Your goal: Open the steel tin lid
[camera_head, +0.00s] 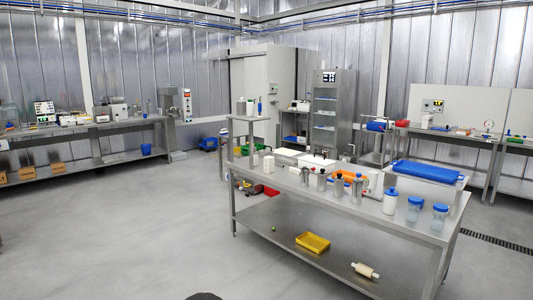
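Several small steel containers stand on the long steel table to the right of the middle. One steel container (338,189) has a dark knob on top, and a taller steel container (356,192) stands to its right. Another steel container (321,181) stands to the left. They are too small to tell which one is the steel tin, or whether a lid is open or shut. Neither of my grippers is in view.
The steel table (290,197) also bears jars with blue lids (414,207), a blue tray (425,171) and white boxes (318,162). A yellow tray (313,243) and a rolling pin (365,270) lie on its lower shelf. The floor to the left is clear.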

